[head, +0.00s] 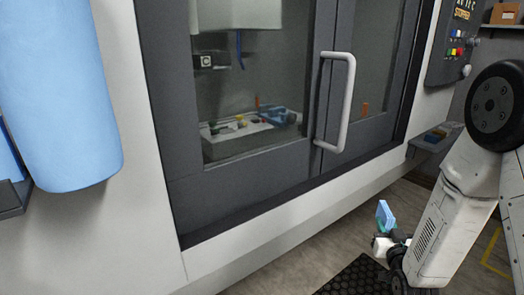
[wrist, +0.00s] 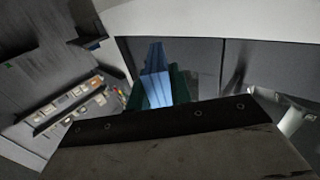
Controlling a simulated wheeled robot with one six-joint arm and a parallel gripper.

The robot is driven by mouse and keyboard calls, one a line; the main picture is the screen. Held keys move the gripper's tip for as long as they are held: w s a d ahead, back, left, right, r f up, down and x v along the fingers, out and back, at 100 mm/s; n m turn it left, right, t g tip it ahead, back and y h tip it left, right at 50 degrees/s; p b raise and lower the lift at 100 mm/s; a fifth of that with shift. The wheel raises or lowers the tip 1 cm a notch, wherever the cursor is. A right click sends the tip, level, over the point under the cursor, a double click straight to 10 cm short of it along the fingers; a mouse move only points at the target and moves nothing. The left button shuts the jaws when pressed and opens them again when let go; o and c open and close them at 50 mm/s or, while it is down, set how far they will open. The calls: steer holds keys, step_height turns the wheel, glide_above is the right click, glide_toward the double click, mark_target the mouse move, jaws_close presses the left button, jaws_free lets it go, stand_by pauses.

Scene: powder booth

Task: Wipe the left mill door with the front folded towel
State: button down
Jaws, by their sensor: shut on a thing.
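The left mill door (head: 225,190) is a dark grey panel with a large window in the head view. A pale C-shaped handle (head: 335,105) stands near the seam between the two doors. My gripper (head: 383,229) is low at the right, in front of the machine and apart from the door. It is shut on the blue folded towel (head: 385,212), which stands up from the fingers. In the wrist view the towel (wrist: 157,85) sits between green finger pads. The wrist body hides the lower part of that view.
A large blue roll (head: 60,95) hangs at the left. A control panel (head: 460,40) is at upper right. A black ribbed mat (head: 355,278) lies on the floor. The space before the left door looks clear.

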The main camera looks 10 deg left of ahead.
steer(key=a+r+n+g+y, duration=0.1)
steer(key=a+r+y, duration=0.1)
steer(key=a+r, duration=0.4)
steer(key=a+r+n+y, duration=0.2)
steer(key=a+r+y, duration=0.1)
steer(key=a, duration=0.5)
steer(key=s+a+r+n+g+y, duration=0.3)
steer(key=s+a+r, duration=0.5)
steer(key=a+r, duration=0.15)
steer(key=s+a+r+n+g+y, duration=0.2)
steer(key=s+a+r+n+y, duration=0.15)
steer(key=s+a+r, duration=0.65)
steer(key=f+x, duration=0.2)
steer(key=x, duration=0.5)
steer(key=shift+w+m, duration=0.35)
steer(key=shift+x, duration=1.05)
